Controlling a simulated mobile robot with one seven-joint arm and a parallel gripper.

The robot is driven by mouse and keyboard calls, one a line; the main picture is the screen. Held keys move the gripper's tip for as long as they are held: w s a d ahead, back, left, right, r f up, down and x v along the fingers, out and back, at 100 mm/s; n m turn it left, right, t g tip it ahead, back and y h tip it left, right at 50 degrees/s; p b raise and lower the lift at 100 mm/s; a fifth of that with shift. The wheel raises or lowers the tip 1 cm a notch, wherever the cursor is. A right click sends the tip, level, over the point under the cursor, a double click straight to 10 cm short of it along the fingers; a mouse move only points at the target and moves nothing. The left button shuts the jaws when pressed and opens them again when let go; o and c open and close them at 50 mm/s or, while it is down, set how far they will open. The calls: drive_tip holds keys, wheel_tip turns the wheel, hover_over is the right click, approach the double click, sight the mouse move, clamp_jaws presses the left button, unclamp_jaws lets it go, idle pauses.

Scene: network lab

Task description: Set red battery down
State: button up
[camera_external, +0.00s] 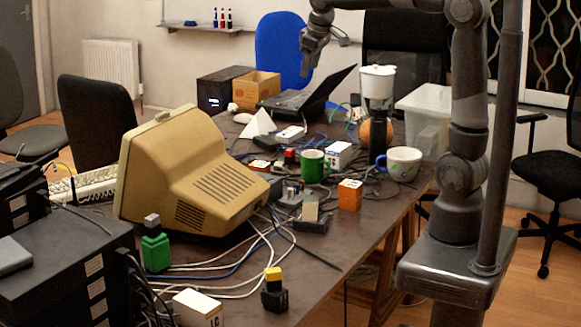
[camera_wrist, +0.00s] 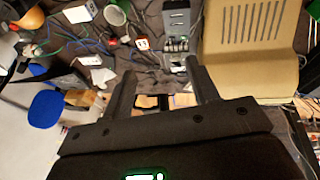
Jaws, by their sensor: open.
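A small red block with a white label, which looks like the red battery (camera_external: 260,165), lies on the cluttered table behind the beige monitor's right side. It also shows in the wrist view, as a red and white block (camera_wrist: 142,44) on the dark table top. My gripper (camera_external: 309,68) is raised well above the table, in front of the blue chair. In the wrist view my gripper (camera_wrist: 161,66) has its two fingers wide apart with nothing held between them. The red block lies beyond the fingertips, apart from them.
A beige monitor (camera_external: 195,175) fills the table's left side. A clear bin (camera_external: 425,120) stands at right.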

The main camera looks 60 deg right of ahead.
drive_tip(key=s+a+f, duration=0.1)
drive_tip(key=s+f, duration=0.2)
drive_tip(key=s, duration=0.4)
drive_tip(key=s+a+f+t+y, duration=0.1)
drive_tip(key=s+a+f, duration=0.1)
drive_tip(key=s, duration=0.6)
drive_tip(key=s+a+f+m+t, duration=0.1)
drive_tip(key=s+a+f, duration=0.1)
drive_tip(key=s, duration=0.6)
drive_tip(key=shift+s+f+y, duration=0.25)
drive_tip(key=shift+f+y, duration=0.05)
drive_tip(key=shift+f, duration=0.5)
